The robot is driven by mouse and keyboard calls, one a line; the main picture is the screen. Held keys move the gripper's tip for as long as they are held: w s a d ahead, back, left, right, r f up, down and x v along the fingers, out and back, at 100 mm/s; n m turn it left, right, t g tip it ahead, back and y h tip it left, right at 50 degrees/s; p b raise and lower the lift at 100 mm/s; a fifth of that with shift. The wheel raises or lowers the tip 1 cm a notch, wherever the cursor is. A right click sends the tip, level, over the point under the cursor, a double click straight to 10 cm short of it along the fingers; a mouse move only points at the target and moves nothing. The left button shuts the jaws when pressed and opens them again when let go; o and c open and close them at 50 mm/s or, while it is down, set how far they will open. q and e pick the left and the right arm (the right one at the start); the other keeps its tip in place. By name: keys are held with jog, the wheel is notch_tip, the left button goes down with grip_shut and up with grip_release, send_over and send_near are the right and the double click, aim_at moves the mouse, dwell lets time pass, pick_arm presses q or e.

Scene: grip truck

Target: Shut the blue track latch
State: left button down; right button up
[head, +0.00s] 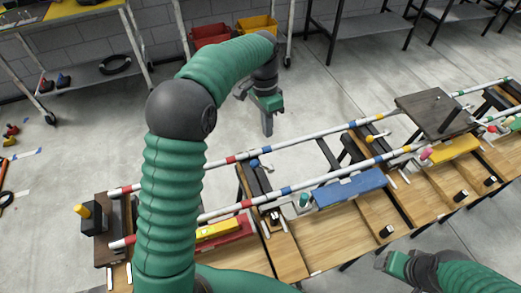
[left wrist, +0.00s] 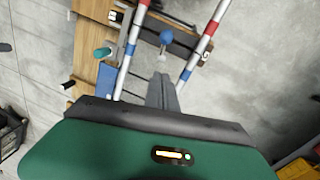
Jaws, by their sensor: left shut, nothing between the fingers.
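The blue track latch shows as a small blue round knob (head: 254,163) beside the far striped rail; it also shows in the left wrist view (left wrist: 166,37), on a short pale stem over a dark bracket. My left gripper (head: 267,128) points down on the far side of the rails, apart from the knob. Its fingers (left wrist: 161,92) are together and empty, with the knob ahead of their tips in the left wrist view. My right gripper (head: 388,262) is at the lower right, away from the latch; its finger gap is not clear.
Two striped rails (head: 327,134) run over a wooden bench (head: 330,226). A blue block (head: 350,188), a teal knob (head: 303,200) and a dark plate (head: 432,108) are to the right. A yellow knob (head: 81,210) is at left.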

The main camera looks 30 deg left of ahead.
pick_arm(q)
jog(key=w+d+r+m+y, duration=0.1)
jog(key=m+b, duration=0.1)
jog(key=b, duration=0.1)
send_over(262, 166)
jog(key=w, duration=0.4)
jog(key=f, duration=0.6)
jog(key=d+f, duration=0.1)
jog(key=f, duration=0.3)
jog(key=shift+s, duration=0.15)
jog(key=s, duration=0.1)
jog(key=s+a+f, duration=0.1)
jog(key=shift+s+f, duration=0.3)
jog(key=shift+s, duration=0.05)
jog(key=shift+a, duration=0.1)
jog(key=shift+w, duration=0.1)
